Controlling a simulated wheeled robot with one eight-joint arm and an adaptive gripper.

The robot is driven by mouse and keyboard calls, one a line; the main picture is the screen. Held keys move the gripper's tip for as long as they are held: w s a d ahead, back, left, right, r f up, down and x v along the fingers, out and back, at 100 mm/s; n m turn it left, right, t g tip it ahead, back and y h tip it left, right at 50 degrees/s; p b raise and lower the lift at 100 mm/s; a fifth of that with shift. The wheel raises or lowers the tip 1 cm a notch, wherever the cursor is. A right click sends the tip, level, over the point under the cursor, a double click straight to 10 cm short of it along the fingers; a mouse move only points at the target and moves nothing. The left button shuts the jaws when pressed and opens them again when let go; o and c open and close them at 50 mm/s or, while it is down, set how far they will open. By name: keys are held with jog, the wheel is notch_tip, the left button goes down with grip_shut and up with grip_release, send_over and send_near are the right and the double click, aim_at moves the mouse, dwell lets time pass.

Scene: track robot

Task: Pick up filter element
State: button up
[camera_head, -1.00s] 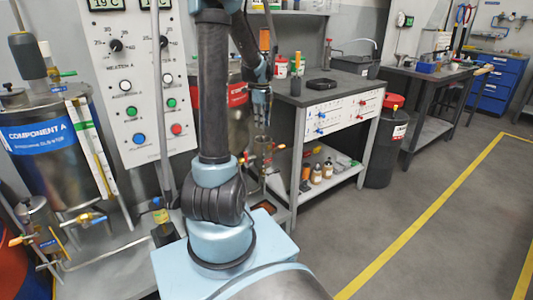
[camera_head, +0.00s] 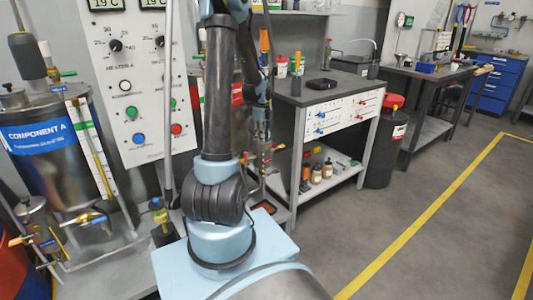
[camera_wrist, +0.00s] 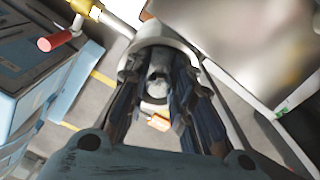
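In the wrist view a round metal housing (camera_wrist: 140,60) stands ahead of my gripper (camera_wrist: 157,85), with its rim around the fingertips. A grey-white piece (camera_wrist: 158,72), apparently the filter element, shows between my two dark fingers. The fingers are apart, one on each side of it; I cannot tell whether either touches it. In the head view my gripper (camera_head: 262,128) points down at the housing beside the control panel. My arm partly hides the housing there, and the filter element cannot be made out.
The control panel (camera_head: 125,70) and Component A tank (camera_head: 50,140) stand left. A grey workbench (camera_head: 335,93) and black drum (camera_head: 385,150) stand right. The right floor is clear.

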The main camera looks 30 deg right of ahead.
grip_shut()
jog(key=shift+r, duration=0.15)
